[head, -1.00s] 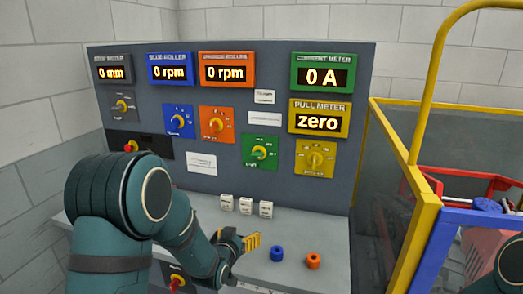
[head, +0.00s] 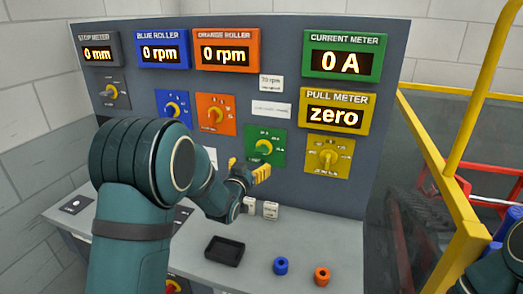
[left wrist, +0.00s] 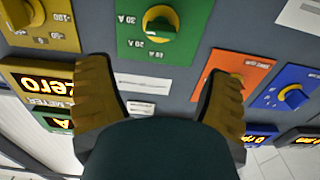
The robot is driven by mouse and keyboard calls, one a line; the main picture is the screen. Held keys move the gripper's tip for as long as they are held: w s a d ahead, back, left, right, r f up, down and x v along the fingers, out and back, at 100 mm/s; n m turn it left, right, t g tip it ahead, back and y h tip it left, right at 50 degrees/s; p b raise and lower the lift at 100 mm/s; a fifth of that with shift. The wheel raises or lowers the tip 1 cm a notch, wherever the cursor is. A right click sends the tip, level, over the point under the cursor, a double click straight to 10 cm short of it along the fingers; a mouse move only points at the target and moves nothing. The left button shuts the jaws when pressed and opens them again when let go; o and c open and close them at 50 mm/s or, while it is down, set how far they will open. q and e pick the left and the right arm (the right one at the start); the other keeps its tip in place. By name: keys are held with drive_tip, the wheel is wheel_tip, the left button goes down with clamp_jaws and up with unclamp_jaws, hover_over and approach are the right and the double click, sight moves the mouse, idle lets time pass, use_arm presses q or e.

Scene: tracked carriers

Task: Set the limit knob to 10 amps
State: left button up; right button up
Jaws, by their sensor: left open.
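In the left wrist view the knob (left wrist: 160,22) is at the top middle, turned over in the picture, with 30 A, 20 A and what looks like 10 A marked on the plate. I cannot tell its exact setting. My left gripper (head: 250,172) is open and empty, just below and in front of the green plate, apart from the knob. Its yellow-padded fingers (left wrist: 160,75) are spread wide. My right gripper is out of view.
Blue (head: 173,107), orange (head: 215,113) and yellow (head: 329,156) knob plates flank the green one. A yellow rail (head: 440,175) stands right.

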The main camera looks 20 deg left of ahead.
sight(260, 152)
use_arm(q)
drive_tip(key=w, duration=1)
drive_tip(key=shift+w+d, duration=0.15)
drive_tip(key=c, duration=1.2)
